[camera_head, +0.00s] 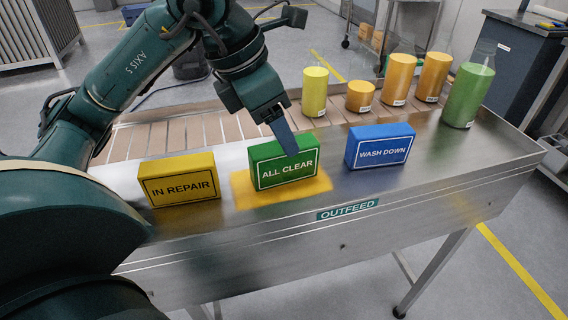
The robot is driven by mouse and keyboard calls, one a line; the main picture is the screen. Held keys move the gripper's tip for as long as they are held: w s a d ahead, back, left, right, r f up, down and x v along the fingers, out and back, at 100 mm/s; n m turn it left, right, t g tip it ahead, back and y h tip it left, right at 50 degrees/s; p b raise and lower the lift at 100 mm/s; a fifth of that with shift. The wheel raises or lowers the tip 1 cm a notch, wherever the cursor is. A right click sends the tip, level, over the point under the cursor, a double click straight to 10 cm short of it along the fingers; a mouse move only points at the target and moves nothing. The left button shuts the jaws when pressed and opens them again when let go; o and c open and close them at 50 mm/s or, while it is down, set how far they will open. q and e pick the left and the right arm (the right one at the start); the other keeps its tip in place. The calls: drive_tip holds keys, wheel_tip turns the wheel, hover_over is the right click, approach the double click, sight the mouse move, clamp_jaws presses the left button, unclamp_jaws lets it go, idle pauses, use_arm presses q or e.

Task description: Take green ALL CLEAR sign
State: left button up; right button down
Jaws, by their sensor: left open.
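The green ALL CLEAR sign (282,172) is a block standing upright on a yellow patch (241,194) of the metal outfeed table. My left gripper (284,138) reaches down from above, its dark blue finger overlapping the sign's top edge in the picture. It is open; whether it touches the sign I cannot tell. One finger hides a small part of the sign's face and the other finger is not clearly seen. My right gripper is not in view.
A yellow IN REPAIR sign (180,184) stands to the left and a blue WASH DOWN sign (380,149) to the right, both close by. Several yellow, orange and green containers, such as a yellow cylinder (315,92), stand behind. The table's front edge carries an OUTFEED label (347,210).

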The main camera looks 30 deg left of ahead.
sight(284, 162)
use_arm(q)
drive_tip(key=shift+x, duration=0.85)
drive_tip(key=x, duration=0.2)
drive_tip(key=a+b+x, duration=0.1)
drive_tip(key=x, duration=0.1)
drive_tip(key=shift+f, duration=0.25)
drive_tip(key=shift+w+d+f, duration=0.15)
drive_tip(key=shift+d+f, duration=0.05)
drive_tip(key=shift+f, duration=0.25)
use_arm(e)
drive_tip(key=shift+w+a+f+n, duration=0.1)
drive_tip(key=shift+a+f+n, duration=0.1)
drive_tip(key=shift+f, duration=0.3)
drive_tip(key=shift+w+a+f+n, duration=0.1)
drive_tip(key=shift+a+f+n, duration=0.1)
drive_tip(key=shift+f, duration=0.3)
use_arm(q)
drive_tip(key=shift+f+b, duration=0.2)
drive_tip(key=shift+b, duration=0.35)
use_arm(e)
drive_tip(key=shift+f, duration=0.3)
use_arm(q)
drive_tip(key=shift+c, duration=0.2)
drive_tip(key=c, duration=1)
